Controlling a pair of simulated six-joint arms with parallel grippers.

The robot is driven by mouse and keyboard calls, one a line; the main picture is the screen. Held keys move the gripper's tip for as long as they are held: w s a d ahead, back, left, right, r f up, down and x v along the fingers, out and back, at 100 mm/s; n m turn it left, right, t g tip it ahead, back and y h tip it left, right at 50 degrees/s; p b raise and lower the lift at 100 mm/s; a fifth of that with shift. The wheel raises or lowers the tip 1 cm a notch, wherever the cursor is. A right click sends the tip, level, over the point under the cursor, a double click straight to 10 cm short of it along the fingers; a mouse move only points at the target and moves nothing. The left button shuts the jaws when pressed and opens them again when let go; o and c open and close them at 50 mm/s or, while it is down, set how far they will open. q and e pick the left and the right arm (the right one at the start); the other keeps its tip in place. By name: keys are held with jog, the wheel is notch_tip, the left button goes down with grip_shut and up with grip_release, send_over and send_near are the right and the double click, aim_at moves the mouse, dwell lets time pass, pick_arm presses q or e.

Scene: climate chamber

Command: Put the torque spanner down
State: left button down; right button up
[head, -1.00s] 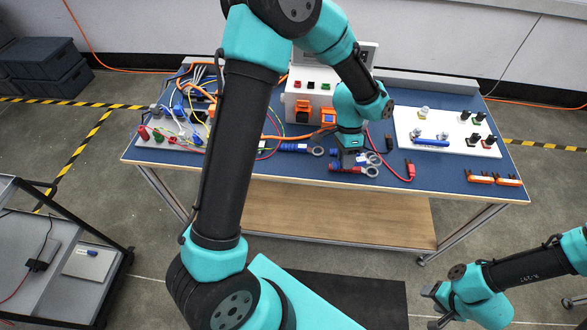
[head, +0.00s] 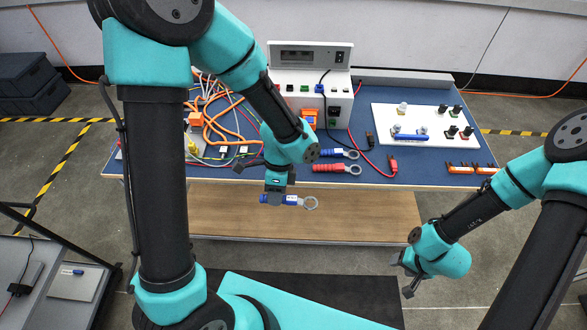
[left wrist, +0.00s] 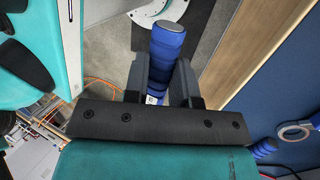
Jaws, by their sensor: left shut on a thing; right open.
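My left gripper (head: 278,196) is shut on the blue handle of a ring-headed spanner, which I take to be the torque spanner (head: 294,200). It lies roughly level, its grey ring pointing right, and shows in front of the bench's near edge, clear of the top. In the left wrist view the blue handle (left wrist: 165,50) stands between the two fingers; its ring is hidden there. A similar blue spanner (head: 338,154) and a red one (head: 337,168) lie on the blue bench top (head: 370,182). My right gripper (head: 407,277) is open and empty, lower right of the bench.
A white instrument box (head: 312,95) stands at the back of the bench. Tangled cables (head: 215,115) cover the left side. A white board (head: 432,115) with posts and a blue-handled tool (head: 410,135) lies at right.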

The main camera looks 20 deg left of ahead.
pick_arm(q)
jog(key=w+a, duration=0.2)
jog(key=w, duration=0.2)
jog(key=w+a+f, duration=0.1)
jog(key=w+a, duration=0.1)
jog(key=w, duration=0.3)
jog(key=w+a, duration=0.2)
jog(key=w, duration=0.2)
jog(key=shift+w+a+f, duration=0.15)
jog(key=shift+a+f, duration=0.1)
jog(key=shift+a, duration=0.15)
jog(key=shift+w+a, duration=0.25)
jog(key=shift+w, duration=0.25)
jog(key=shift+s+f, duration=0.1)
jog(key=shift+f, duration=1.65)
jog(key=shift+f, duration=0.15)
jog(key=c, duration=0.9)
grip_release()
jog(key=shift+c, duration=0.2)
jog(key=v, duration=1.2)
